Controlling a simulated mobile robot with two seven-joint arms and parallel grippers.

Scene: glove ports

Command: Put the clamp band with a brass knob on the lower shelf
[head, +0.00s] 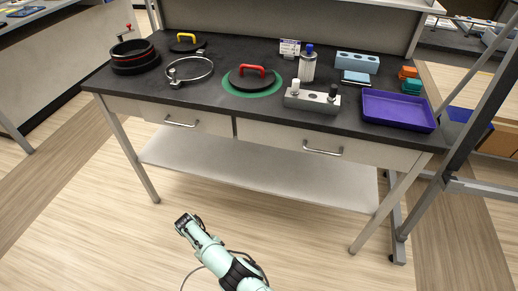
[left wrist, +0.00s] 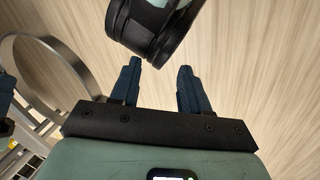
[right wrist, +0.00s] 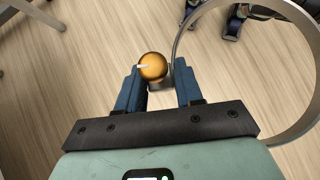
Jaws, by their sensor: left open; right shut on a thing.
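The clamp band is a silver metal ring (right wrist: 300,22) with a round brass knob (right wrist: 153,67). My right gripper (right wrist: 160,78) is shut on it at the knob end, and the ring extends to the right in the right wrist view. Part of the ring (left wrist: 62,48) also shows at the left of the left wrist view. My left gripper (left wrist: 158,75) is open and empty; in the head view it (head: 184,221) is in front of the bench, over the floor. The right gripper and held band are outside the head view. The lower shelf (head: 260,178) under the bench is bare.
The black benchtop holds another silver clamp band (head: 190,71), a red-handled lid (head: 252,79) on a green disc, a black ring stack (head: 134,57), a grey block (head: 312,101) and a purple tray (head: 398,111). Drawers and bench legs frame the open shelf front.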

